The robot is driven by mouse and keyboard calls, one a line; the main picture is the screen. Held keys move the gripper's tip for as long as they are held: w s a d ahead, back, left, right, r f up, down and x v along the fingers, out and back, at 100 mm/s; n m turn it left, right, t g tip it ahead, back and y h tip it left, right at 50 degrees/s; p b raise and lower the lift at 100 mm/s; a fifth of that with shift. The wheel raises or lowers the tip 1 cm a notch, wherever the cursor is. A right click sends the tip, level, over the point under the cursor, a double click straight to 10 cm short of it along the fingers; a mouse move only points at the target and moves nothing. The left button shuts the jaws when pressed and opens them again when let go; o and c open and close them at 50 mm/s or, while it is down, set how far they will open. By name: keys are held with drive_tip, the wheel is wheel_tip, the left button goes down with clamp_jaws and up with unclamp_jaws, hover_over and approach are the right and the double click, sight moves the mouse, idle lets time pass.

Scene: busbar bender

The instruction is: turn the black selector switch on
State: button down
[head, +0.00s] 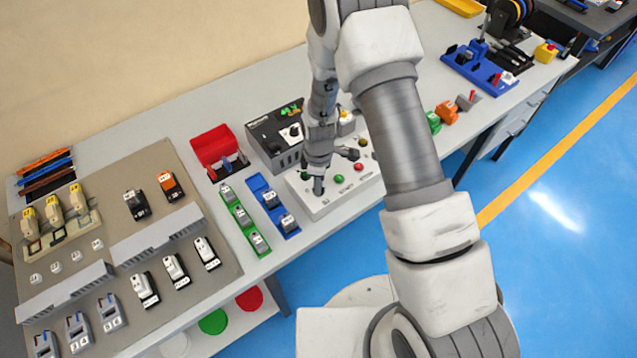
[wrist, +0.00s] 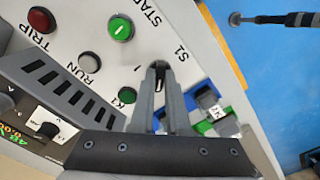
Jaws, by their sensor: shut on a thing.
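The white control panel (head: 327,207) lies on the bench, with my gripper (head: 318,187) pointing down at its near left end. In the wrist view, my gripper (wrist: 158,72) is shut on the black selector switch (wrist: 158,84) beside the S1 label. Only a dark sliver of the switch shows between the fingertips. Its exact turn angle is hidden by the fingers.
A dark grey vented unit with a knob (head: 272,140) stands close behind the panel. Blue (head: 262,190) and green (head: 238,213) rails with small modules lie to its left. A red holder (head: 212,145) stands behind them. Blue floor (head: 535,200) is open at the right.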

drive_tip(key=shift+f+m+b, duration=0.1)
drive_tip(key=shift+m+b, duration=0.3)
drive_tip(key=shift+b, duration=0.05)
drive_tip(key=m+b, duration=0.2)
drive_tip(key=m, duration=0.1)
drive_tip(key=m+b, duration=0.3)
drive_tip(key=m, duration=0.2)
drive_tip(key=m+b, duration=0.2)
drive_tip(key=m, duration=0.3)
drive_tip(key=shift+m, duration=2)
drive_tip(key=c, duration=0.9)
unclamp_jaws()
